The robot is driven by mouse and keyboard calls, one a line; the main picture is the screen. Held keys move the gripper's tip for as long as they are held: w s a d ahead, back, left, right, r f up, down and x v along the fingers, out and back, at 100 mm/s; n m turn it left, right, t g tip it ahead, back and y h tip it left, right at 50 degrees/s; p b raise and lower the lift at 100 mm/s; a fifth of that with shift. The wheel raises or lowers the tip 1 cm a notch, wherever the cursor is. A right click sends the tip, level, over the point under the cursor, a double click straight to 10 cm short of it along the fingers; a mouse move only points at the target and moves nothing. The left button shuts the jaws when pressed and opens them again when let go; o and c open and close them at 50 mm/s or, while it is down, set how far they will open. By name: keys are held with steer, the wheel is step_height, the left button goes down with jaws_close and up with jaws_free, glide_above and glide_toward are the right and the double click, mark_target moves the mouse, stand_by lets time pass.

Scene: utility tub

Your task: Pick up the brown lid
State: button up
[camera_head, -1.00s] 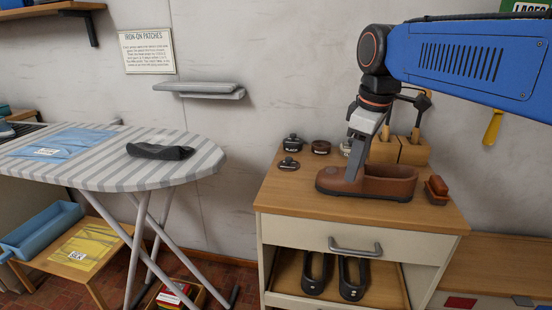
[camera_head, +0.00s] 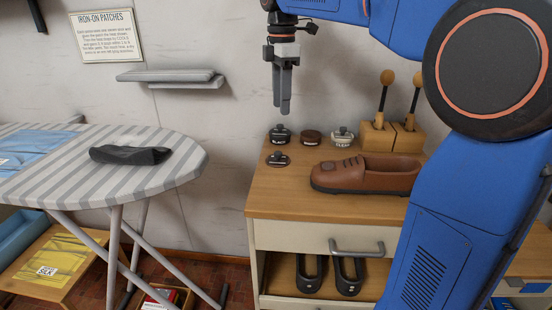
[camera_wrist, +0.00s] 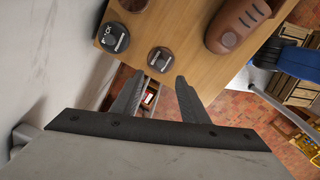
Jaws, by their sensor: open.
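A small dark brown-black lid (camera_head: 278,160) with a raised metal-looking grip lies loose on the wooden cabinet top, near its left edge. It also shows in the wrist view (camera_wrist: 160,60), just beyond my fingertips. Behind it stand a black tin (camera_head: 280,135) with a knobbed lid, a brown tin (camera_head: 312,138) with no knob visible, and a pale-labelled tin (camera_head: 343,137). My gripper (camera_head: 283,110) points down, empty, in the air above the tins. In the wrist view my gripper (camera_wrist: 160,76) has its fingers apart, touching nothing.
A brown shoe (camera_head: 375,172) stands right of the lid on the cabinet (camera_head: 285,192). Brushes in a wooden holder (camera_head: 390,137) stand behind the shoe. An ironing board (camera_head: 185,172) is to the left. A wall shelf (camera_head: 170,77) is level with my gripper.

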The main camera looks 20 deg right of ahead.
glide_above(280, 152)
step_height(280, 152, down, 9)
steer(key=shift+w+d, duration=0.1)
steer(key=shift+d, duration=0.05)
steer(key=f, duration=0.4)
steer(key=shift+s+a+f, duration=0.1)
steer(key=shift+s+a, duration=0.1)
steer(key=shift+a, duration=0.1)
steer(key=shift+f, duration=0.65)
jaws_close()
